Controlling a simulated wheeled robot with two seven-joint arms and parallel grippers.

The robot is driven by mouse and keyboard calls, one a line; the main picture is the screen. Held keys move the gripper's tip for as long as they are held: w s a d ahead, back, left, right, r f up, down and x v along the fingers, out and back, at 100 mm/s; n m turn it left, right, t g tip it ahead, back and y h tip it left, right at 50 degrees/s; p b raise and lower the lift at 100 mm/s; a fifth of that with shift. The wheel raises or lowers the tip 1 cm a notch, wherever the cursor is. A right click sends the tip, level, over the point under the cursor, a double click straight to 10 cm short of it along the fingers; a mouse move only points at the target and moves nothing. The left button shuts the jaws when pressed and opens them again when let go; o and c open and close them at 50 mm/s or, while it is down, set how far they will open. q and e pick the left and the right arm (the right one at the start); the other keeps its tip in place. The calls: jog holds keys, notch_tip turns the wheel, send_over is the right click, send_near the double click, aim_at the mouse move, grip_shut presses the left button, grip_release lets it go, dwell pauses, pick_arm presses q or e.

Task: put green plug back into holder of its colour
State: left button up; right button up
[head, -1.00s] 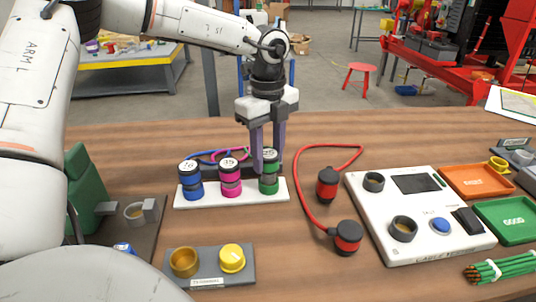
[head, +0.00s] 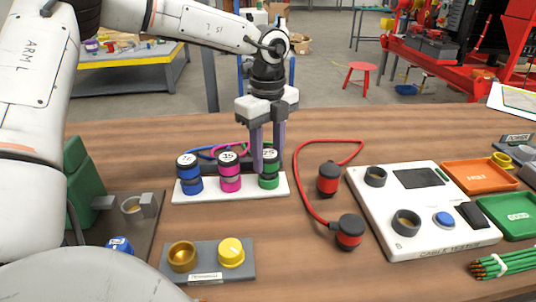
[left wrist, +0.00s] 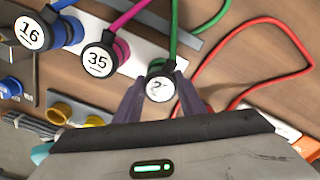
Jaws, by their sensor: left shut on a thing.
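The green plug (head: 269,168), with a white numbered cap, stands upright at the right end of the white holder strip (head: 235,193). It lines up over the green holder there; I cannot tell whether it is fully seated. My left gripper (head: 266,162) points straight down and is shut on the green plug, its purple-grey fingers hiding part of it. In the left wrist view, the plug's cap (left wrist: 159,88) shows between the fingertips, with a green cable behind. My right gripper is not in view.
A blue plug (head: 189,172) and a pink plug (head: 230,172) stand in the same strip, left of the gripper. A red cable with two red plugs (head: 328,180) lies to the right, beside the cable tester (head: 440,242). A grey terminal block (head: 207,275) is in front.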

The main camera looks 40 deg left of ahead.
pick_arm(q)
jog(key=o, duration=1.2)
jog(key=shift+o, duration=0.2)
notch_tip(320, 180, up, 10)
jog(key=shift+r+p, duration=0.2)
jog(key=shift+p, duration=0.1)
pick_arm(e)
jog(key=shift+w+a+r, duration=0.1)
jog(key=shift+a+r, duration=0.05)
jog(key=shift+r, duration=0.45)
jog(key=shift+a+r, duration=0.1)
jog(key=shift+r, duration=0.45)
